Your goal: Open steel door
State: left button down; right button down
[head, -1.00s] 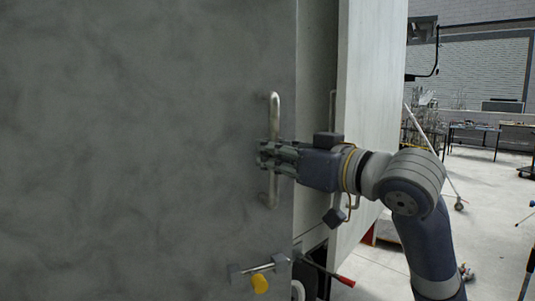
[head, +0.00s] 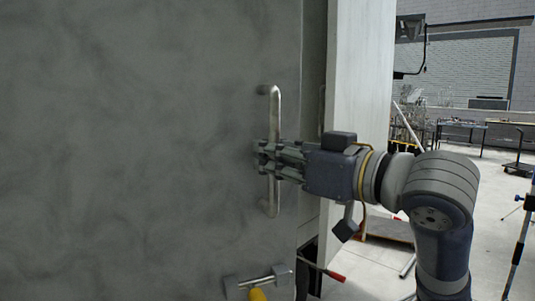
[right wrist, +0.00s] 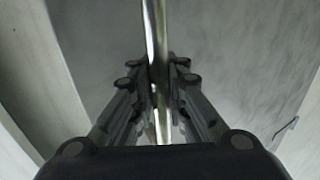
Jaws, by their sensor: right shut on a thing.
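The grey steel door (head: 130,150) fills the left and middle of the head view. Its upright metal bar handle (head: 275,112) is near the door's right edge. My right gripper (head: 268,160) comes in from the right and is shut around the middle of the handle. In the right wrist view the handle (right wrist: 156,40) runs down between the two fingers of the gripper (right wrist: 158,85). The part of the handle behind the fingers is hidden. My left gripper is not in view.
Below the handle is a metal latch (head: 262,280) with a yellow knob (head: 257,295). A red-tipped lever (head: 335,276) sticks out to its right. A pale upright panel (head: 358,110) stands right of the door. Workbenches (head: 460,124) and open floor lie farther right.

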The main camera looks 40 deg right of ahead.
jog(key=s+b, duration=0.1)
jog(key=s+a+b, duration=0.1)
jog(key=s, duration=0.1)
jog(key=s+a+b, duration=0.1)
jog(key=shift+s+a, duration=0.15)
jog(key=shift+s, duration=0.05)
jog(key=c, duration=1.5)
grip_release()
jog(key=shift+s, duration=0.1)
